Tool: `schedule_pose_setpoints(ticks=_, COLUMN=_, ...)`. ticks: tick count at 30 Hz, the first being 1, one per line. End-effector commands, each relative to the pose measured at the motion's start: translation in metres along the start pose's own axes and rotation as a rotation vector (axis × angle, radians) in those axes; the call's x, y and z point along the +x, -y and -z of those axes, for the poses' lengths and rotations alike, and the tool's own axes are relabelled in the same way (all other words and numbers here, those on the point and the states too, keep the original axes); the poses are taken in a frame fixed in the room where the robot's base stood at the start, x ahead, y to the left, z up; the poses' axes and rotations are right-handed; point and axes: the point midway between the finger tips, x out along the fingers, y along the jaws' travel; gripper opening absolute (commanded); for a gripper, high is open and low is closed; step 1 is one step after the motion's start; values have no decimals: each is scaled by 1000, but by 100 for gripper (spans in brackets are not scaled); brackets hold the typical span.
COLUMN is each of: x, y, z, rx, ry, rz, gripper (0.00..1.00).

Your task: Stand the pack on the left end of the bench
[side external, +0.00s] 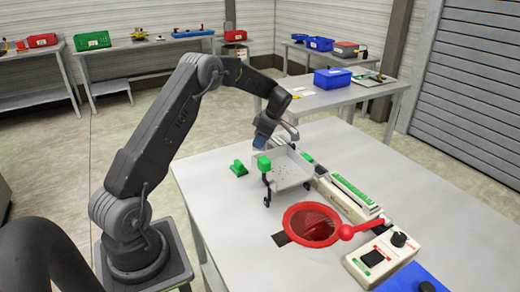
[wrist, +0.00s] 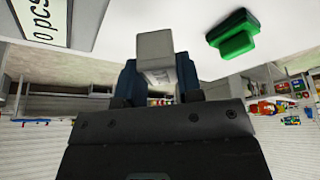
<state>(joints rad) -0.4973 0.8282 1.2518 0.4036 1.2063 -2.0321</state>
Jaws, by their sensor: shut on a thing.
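My gripper (side external: 263,142) is above the far part of the bench (side external: 215,180), by the back edge of a shallow grey tray. In the wrist view its two blue fingers (wrist: 158,78) are shut on a pale grey, box-shaped thing (wrist: 154,50), which appears to be the pack. Its blunt end sticks out past the fingers. In the side view the held pack cannot be made out clearly against the gripper and tray.
A green block (side external: 238,168) lies left of the grey tray (side external: 287,172). Another green block (side external: 263,163) tops a black stand at the tray's corner. A red-rimmed bowl (side external: 311,224), a strip unit (side external: 352,195) and a control box (side external: 382,258) stand nearer. The bench's left side is mostly clear.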

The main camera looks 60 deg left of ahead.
Motion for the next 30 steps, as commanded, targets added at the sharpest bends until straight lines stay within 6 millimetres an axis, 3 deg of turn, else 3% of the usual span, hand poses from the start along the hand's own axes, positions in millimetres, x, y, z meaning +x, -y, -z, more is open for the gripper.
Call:
schedule_pose_setpoints(ticks=7, x=32, y=0, z=-12, rx=1, ry=-1, rz=2, gripper=10)
schedule_pose_setpoints(ticks=19, x=37, y=0, z=-14, rx=1, ry=-1, rz=0, gripper=10)
schedule_pose_setpoints(ticks=20, x=37, y=0, z=-14, rx=1, ry=0, rz=0, gripper=35)
schedule_pose_setpoints(ticks=27, x=36, y=0, z=-14, rx=1, ry=0, rz=0, gripper=58)
schedule_pose_setpoints(ticks=30, x=36, y=0, z=-14, rx=1, ry=0, rz=0, gripper=59)
